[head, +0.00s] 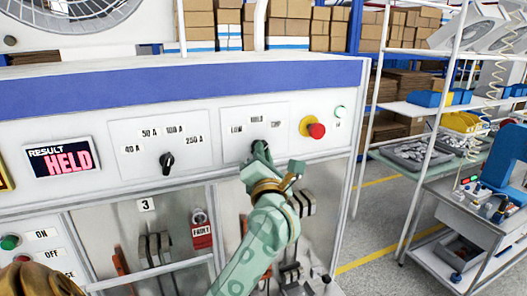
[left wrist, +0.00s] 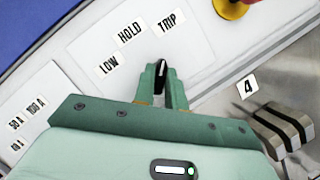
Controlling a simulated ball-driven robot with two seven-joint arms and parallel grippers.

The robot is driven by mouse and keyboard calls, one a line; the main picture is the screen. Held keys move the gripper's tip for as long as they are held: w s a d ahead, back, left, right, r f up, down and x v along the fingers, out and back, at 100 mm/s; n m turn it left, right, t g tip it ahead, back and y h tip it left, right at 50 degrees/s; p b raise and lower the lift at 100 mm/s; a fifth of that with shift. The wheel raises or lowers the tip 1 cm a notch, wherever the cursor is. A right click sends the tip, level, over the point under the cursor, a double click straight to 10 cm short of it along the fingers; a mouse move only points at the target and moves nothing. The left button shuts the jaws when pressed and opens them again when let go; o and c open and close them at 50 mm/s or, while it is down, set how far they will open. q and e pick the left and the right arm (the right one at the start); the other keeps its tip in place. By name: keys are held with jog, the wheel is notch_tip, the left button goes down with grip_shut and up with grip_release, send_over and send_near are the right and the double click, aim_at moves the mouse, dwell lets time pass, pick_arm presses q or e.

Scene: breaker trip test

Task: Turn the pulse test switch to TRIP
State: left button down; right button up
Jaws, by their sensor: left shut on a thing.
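The pulse test switch is a small black knob (left wrist: 161,69) below the LOW, HOLD and TRIP labels (left wrist: 167,20). In the head view my left gripper (head: 259,151) reaches up to it from below and mostly hides it. In the left wrist view my left gripper (left wrist: 162,76) is shut on the knob, one finger on each side. The knob's white line points up in that view, roughly toward TRIP. The result display (head: 62,161) reads HELD. My right gripper is not in view.
A current selector knob (head: 167,161) is left of the switch. A red button on a yellow collar (head: 316,130) is to its right. A shelf and a cart (head: 455,220) stand at the right.

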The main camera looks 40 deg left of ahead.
pick_arm(q)
jog(key=c, duration=1.4)
grip_release()
jog(key=shift+a, duration=0.1)
jog(key=shift+c, duration=0.2)
jog(key=shift+f, duration=0.1)
jog(key=b+v, duration=0.6)
jog(key=v, duration=1)
jog(key=shift+f, duration=0.1)
